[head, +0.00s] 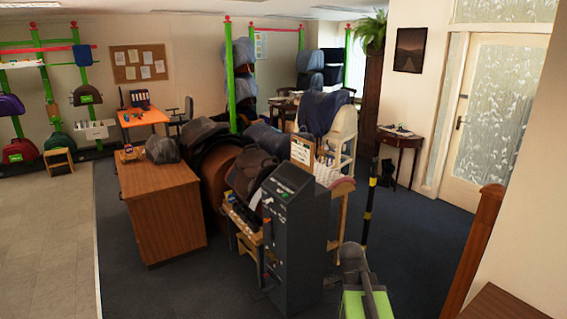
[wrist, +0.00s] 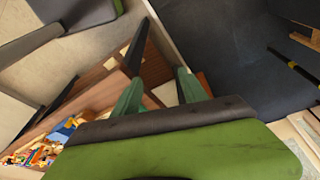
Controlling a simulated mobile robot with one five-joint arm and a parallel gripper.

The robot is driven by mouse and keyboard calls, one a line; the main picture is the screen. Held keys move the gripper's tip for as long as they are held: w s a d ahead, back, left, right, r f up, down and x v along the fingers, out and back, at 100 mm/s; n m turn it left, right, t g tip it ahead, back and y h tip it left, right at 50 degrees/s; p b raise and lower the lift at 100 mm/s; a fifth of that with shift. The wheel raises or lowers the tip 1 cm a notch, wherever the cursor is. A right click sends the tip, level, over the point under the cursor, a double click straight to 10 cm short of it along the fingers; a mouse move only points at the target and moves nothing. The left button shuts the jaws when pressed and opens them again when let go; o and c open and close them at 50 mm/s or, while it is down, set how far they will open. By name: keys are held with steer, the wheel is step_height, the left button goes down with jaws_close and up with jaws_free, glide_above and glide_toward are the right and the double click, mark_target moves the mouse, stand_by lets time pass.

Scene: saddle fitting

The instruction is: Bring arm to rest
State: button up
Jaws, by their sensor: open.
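My gripper (wrist: 162,80) shows in the wrist view as two dark green and black fingers spread apart. The gap between them looks empty, with a brown wooden surface and pale floor behind it. A green part of my arm (head: 366,303) rises at the bottom of the head view, right of the dark machine. I cannot make out the fingertips in the head view.
A dark control cabinet (head: 292,240) stands close ahead, near saddles (head: 250,172) and a wooden desk (head: 160,205). A yellow-banded dark pole (head: 370,205) stands right of it. Wooden post (head: 480,240) at right. Blue carpet (head: 430,225) between is clear.

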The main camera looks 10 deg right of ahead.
steer(key=a+f+n+y+b, duration=0.1)
steer(key=a+f+n, duration=0.1)
steer(key=a+n, duration=0.7)
steer(key=w+a+f+n+y+b, duration=0.1)
steer(key=a+f+n+y+b, duration=0.1)
steer(key=a+n, duration=0.6)
steer(key=shift+a+f+n+t, duration=0.35)
steer(key=shift+a+f, duration=0.45)
steer(key=shift+a, duration=1.4)
